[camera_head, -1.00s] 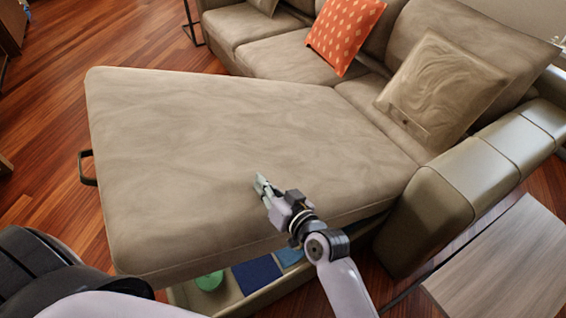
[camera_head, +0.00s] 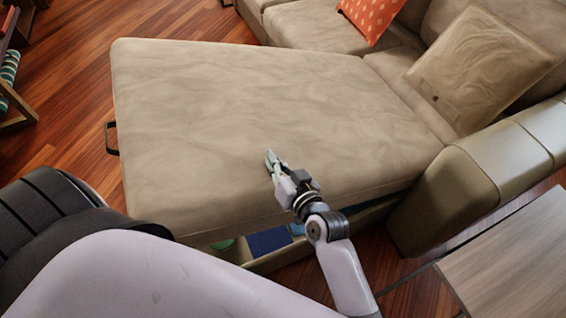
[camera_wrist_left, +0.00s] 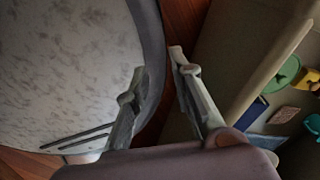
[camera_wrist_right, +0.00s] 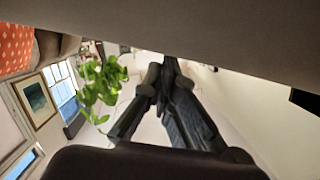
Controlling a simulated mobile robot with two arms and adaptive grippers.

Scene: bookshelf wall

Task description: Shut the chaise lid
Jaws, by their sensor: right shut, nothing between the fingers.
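The chaise lid (camera_head: 250,120) is the broad beige cushion, raised above its storage box (camera_head: 275,262), with an open gap along the near edge. A blue item (camera_head: 268,241) shows inside the gap. My right gripper (camera_head: 270,158) is shut and empty over the lid's near right part; contact with the cushion is unclear. In the right wrist view its fingertips (camera_wrist_right: 168,65) are together by a dark beige surface. My left gripper is hidden in the head view. In the left wrist view its fingers (camera_wrist_left: 157,60) are apart and empty, beside the open storage box (camera_wrist_left: 255,70).
A black handle (camera_head: 110,138) sticks out at the lid's left side. The sofa armrest (camera_head: 480,180) stands to the right, with a wooden table (camera_head: 515,265) near it. A beige pillow (camera_head: 480,70) and an orange pillow (camera_head: 372,14) lie on the sofa. Wooden floor (camera_head: 75,100) is clear at left.

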